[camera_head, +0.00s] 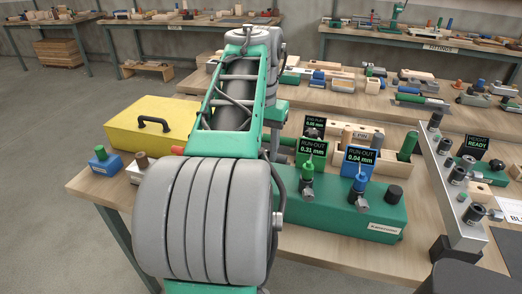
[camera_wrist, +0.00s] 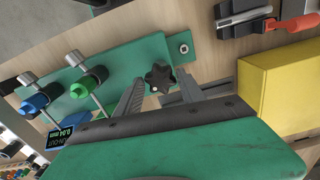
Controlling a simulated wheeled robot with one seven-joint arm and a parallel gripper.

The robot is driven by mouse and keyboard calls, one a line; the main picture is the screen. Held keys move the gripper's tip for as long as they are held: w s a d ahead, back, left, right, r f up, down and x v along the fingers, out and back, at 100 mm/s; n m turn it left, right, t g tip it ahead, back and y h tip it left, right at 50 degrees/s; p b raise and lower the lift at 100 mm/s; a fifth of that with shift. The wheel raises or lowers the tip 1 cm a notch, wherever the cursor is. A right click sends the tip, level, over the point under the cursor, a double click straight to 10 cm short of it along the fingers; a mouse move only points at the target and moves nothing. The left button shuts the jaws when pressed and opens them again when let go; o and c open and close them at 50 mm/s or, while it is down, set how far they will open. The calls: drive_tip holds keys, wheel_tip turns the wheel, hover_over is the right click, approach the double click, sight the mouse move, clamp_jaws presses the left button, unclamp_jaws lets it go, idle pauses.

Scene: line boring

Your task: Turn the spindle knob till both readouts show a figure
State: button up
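The spindle knob, a black star-shaped knob (camera_wrist: 160,77), sits at the end of a long green fixture (camera_head: 340,208) in the wrist view. My gripper (camera_wrist: 161,80) has its two grey fingers apart, one on each side of the knob; I cannot tell whether they touch it. In the head view the knob and fingers are hidden behind my arm. The green-framed readout (camera_head: 310,147) shows RUN-OUT 0.31 mm. The blue-framed readout (camera_head: 360,159) shows RUN-OUT 0.04 mm. Green (camera_head: 307,174) and blue (camera_head: 360,180) dial indicators stand before them on the fixture.
A yellow case (camera_head: 150,125) lies left of my arm. A third readout (camera_head: 316,125) behind shows END PLAY 0.08 mm. A metal bar (camera_head: 450,190) with clamps and a readout (camera_head: 475,147) saying HEIGHT READY stand at right. Tools crowd the bench behind.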

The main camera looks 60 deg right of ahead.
drive_tip(key=shift+o, duration=1.2)
wheel_tip(320, 180, up, 7)
drive_tip(key=p, duration=0.7)
drive_tip(key=shift+r, duration=0.2)
drive_tip(key=shift+f, duration=0.2)
drive_tip(key=w+a+f+n+t+h, duration=0.1)
drive_tip(key=w+a+f+n, duration=0.3)
drive_tip(key=w+a, duration=0.45)
drive_tip(key=w+a+f+n, duration=0.3)
drive_tip(key=w+a+n, duration=0.2)
drive_tip(key=w+a, duration=0.3)
drive_tip(key=a+f+n+t, duration=0.1)
drive_tip(key=a+f+n, duration=0.3)
drive_tip(key=a, duration=0.6)
drive_tip(key=a+f+n+t+y, duration=0.1)
drive_tip(key=a+f+n, duration=0.3)
drive_tip(key=a, duration=0.7)
drive_tip(key=shift+s+a+f+p, duration=0.15)
drive_tip(key=shift+s+a+p, duration=0.05)
drive_tip(key=shift+s+p, duration=0.2)
